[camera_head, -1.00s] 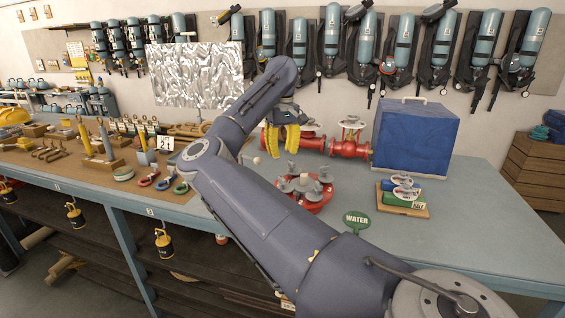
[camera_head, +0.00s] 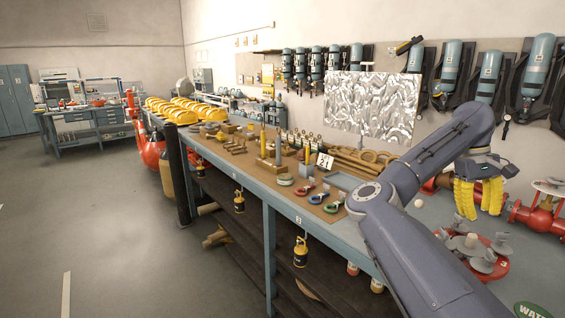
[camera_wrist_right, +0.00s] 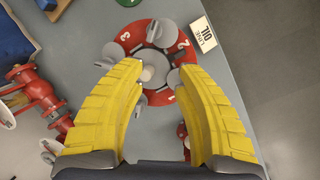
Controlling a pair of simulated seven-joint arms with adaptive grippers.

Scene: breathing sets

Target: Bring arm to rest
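My right arm comes in from the lower right of the head view. Its gripper (camera_head: 478,197) has yellow fingers and hangs above the workbench (camera_head: 345,232). In the right wrist view the gripper (camera_wrist_right: 151,75) has its fingers apart with nothing held between them. Below it is a red round valve base (camera_wrist_right: 128,38) with grey handles and painted numbers. In the head view this valve base (camera_head: 497,268) lies just below the gripper, and the fingers look clear of it. My left gripper is not in view.
A red pipe (camera_head: 538,216) with valves lies at the right behind the gripper. Coloured carabiners (camera_head: 318,198), a blue tray (camera_head: 345,181) and tools stand left of the arm. Air cylinders (camera_head: 487,75) hang on the wall. Open floor (camera_head: 110,230) is at the left.

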